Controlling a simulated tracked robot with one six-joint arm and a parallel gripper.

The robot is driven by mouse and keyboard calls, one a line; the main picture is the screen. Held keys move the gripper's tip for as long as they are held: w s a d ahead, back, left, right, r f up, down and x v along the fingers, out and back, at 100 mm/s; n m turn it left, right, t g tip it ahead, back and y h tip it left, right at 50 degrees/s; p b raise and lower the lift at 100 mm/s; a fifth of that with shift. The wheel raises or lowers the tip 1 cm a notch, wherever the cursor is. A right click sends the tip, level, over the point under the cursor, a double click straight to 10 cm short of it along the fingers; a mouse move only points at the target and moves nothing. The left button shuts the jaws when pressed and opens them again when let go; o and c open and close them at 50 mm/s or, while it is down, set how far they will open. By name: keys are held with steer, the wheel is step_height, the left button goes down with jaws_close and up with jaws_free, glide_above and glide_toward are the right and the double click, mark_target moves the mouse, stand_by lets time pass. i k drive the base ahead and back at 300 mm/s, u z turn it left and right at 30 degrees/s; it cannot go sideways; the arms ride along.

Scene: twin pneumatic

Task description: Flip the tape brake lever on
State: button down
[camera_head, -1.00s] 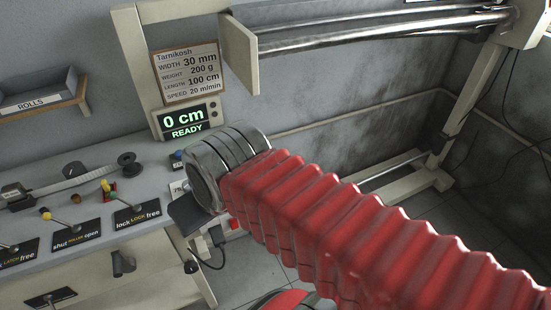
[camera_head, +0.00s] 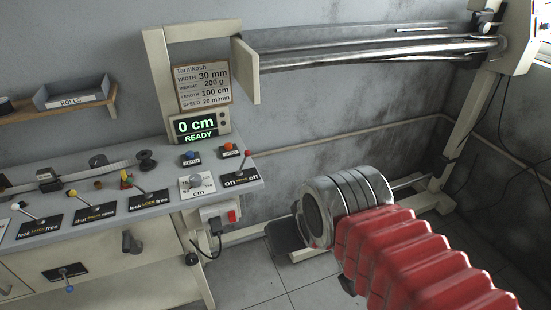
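A lever with a red knob (camera_head: 246,154) stands on a black plate (camera_head: 241,177) marked "on" and "off" at the right end of the bench. The small middle word on the plate is too blurred to read. The lever leans to the right, towards "off". My gripper (camera_head: 284,237) shows as a dark flat part beside the metal wrist of my red-sleeved arm. It is right of and below the lever, clear of the bench and apart from the lever. Its fingers are mostly hidden by the wrist, so I cannot see whether they are open.
A display (camera_head: 196,127) reads "0 cm READY". Several other levers line the bench (camera_head: 95,172). Metal rollers (camera_head: 380,45) span the back above open floor.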

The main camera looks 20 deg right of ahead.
mark_target(247, 153)
steer(key=u, duration=0.05)
steer(key=k, duration=0.15)
steer(key=z, duration=0.3)
steer(key=i, duration=1)
steer(key=u, duration=1.8)
steer(key=k, duration=0.15)
steer(key=u, duration=0.3)
